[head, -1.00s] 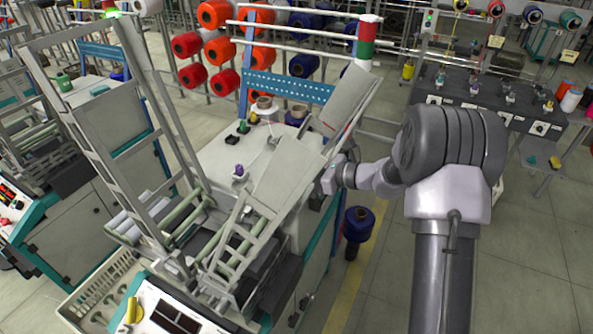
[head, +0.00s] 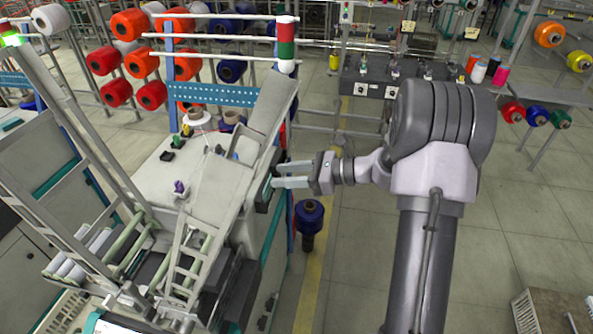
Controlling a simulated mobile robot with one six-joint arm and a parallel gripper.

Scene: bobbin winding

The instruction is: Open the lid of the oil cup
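My gripper (head: 277,175) is open and empty, with two pale fingers pointing left. Its fingertips are at the right side of the grey winding machine (head: 215,175), close to a dark fitting with a light-green part (head: 265,190) on that side. I cannot tell whether they touch it. I cannot make out the oil cup or its lid for certain.
A blue bobbin (head: 308,213) stands just below my gripper, beside the machine. A red, white and green signal light (head: 286,45) rises behind it. Racks of orange and red bobbins (head: 130,25) stand at the back. The floor to the right is mostly clear, with a crate (head: 540,312) at lower right.

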